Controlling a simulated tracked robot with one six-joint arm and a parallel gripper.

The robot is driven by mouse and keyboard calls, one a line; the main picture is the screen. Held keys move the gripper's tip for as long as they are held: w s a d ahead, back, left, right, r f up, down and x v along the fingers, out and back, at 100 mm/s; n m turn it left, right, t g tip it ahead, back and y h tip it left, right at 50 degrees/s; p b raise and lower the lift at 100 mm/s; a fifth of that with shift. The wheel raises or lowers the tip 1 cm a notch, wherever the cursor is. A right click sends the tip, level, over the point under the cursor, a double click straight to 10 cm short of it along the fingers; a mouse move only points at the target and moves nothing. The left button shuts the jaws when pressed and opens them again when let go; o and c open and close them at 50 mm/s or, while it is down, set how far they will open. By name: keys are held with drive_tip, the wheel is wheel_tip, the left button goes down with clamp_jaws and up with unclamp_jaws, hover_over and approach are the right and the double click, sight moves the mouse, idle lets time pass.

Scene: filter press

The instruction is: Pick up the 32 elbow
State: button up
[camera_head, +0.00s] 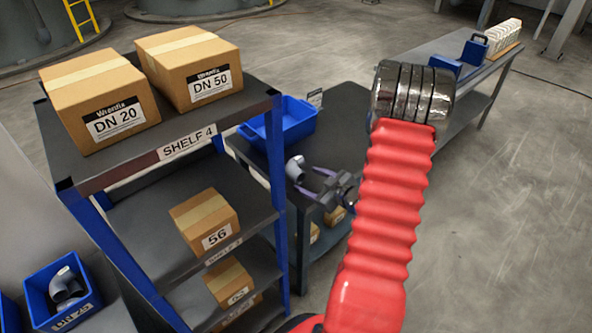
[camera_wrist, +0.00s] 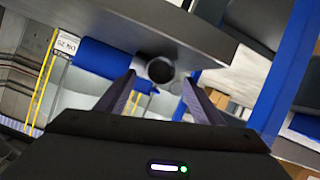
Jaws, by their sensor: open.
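A grey pipe elbow (camera_head: 294,169) is at the edge of the dark table behind the shelf rack in the head view. No size mark can be read on it. My gripper (camera_head: 306,181) is open, with its two fingers pointing at the elbow from the right. In the wrist view the elbow's round dark opening (camera_wrist: 160,70) shows just beyond and between the fingertips of my gripper (camera_wrist: 159,79). The fingers look apart from the elbow. I cannot tell the exact gap.
A blue bin (camera_head: 291,122) stands on the dark table (camera_head: 345,108) behind the elbow. The rack (camera_head: 255,103) marked SHELF 4 holds cartons DN 20 (camera_head: 108,105) and DN 50 (camera_head: 193,70) close to the left. Another blue bin (camera_head: 43,290) holds elbows. Open floor (camera_head: 510,200) lies right.

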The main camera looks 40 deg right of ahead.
sight(301, 177)
drive_tip(key=shift+x, duration=1.85)
drive_tip(key=shift+a, duration=0.15)
drive_tip(key=shift+c, duration=0.5)
drive_tip(key=c, duration=1.1)
